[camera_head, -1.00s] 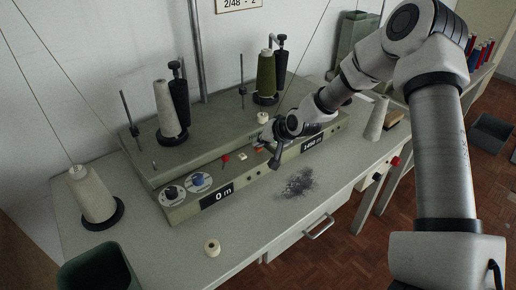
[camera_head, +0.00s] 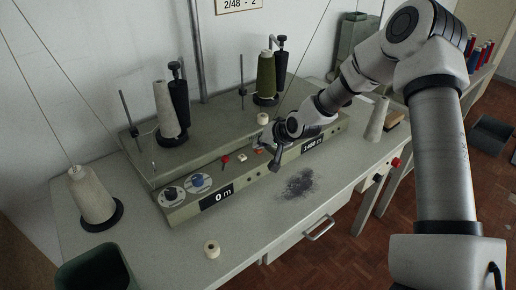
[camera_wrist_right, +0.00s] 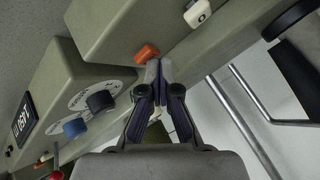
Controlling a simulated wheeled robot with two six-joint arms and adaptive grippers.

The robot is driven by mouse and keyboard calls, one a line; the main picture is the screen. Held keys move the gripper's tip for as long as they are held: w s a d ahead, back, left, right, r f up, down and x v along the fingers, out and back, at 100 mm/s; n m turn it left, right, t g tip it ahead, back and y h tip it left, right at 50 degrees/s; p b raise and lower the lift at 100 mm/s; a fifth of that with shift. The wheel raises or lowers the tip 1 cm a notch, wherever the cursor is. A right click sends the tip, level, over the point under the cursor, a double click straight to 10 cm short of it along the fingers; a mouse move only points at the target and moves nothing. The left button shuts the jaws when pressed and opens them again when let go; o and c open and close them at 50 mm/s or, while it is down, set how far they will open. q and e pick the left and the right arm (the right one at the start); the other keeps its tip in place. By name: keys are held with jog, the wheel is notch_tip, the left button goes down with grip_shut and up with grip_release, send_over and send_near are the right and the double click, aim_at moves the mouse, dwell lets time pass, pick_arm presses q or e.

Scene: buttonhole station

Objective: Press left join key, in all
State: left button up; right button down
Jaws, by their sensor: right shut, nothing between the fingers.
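The long grey-green machine (camera_head: 240,176) stands on the bench. Small keys sit on its front ledge: a red one (camera_head: 225,159), a pale one with orange (camera_head: 243,155) and an orange one (camera_head: 258,151). I cannot tell for sure which is the left join key. My right gripper (camera_head: 262,146) is shut and empty over the ledge, close to the orange one. In the right wrist view its closed fingertips (camera_wrist_right: 157,68) are beside an orange key (camera_wrist_right: 147,53); whether they touch is unclear. My left gripper is not in view.
Dials with dark and blue knobs (camera_head: 198,181) and a "0 m" display (camera_head: 216,196) are at the left. Thread cones (camera_head: 168,109) stand on top. A small spool (camera_head: 212,248) and a dark lint patch (camera_head: 298,184) lie on the bench (camera_head: 250,225). A bin (camera_head: 98,268) is at front left.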

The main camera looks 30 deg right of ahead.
jog(key=shift+r+p, duration=0.5)
jog(key=shift+r, duration=0.35)
notch_tip(320, 180, up, 5)
jog(key=p, duration=0.4)
jog(key=shift+r, duration=0.1)
dwell(0.3)
